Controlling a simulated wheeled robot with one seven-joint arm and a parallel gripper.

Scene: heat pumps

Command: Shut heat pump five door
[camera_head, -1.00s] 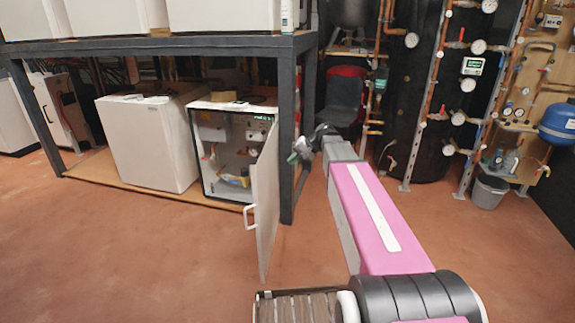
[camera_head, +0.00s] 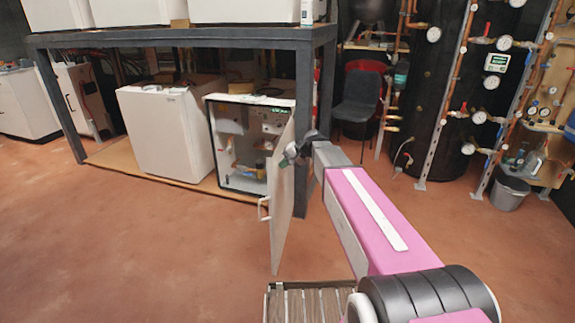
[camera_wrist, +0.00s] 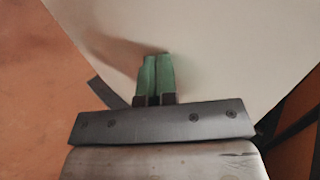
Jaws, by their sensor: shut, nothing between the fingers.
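The heat pump with its door open (camera_head: 240,146) stands on the low shelf under the grey frame, its inside showing. Its white door (camera_head: 283,205) is swung well out toward me, with a white handle (camera_head: 264,208) on its left face. My gripper (camera_head: 288,157) is at the right side of the door, near its upper part. In the wrist view my gripper's green fingertips (camera_wrist: 157,72) are together and empty, at or very near the pale door panel (camera_wrist: 225,45). I cannot tell whether they touch it.
A closed white unit (camera_head: 165,132) stands left of the open one. A grey frame post (camera_head: 303,130) rises just behind the door and my gripper. A chair (camera_head: 358,100), pipework and a grey bin (camera_head: 508,192) are at the right. The floor in front is clear.

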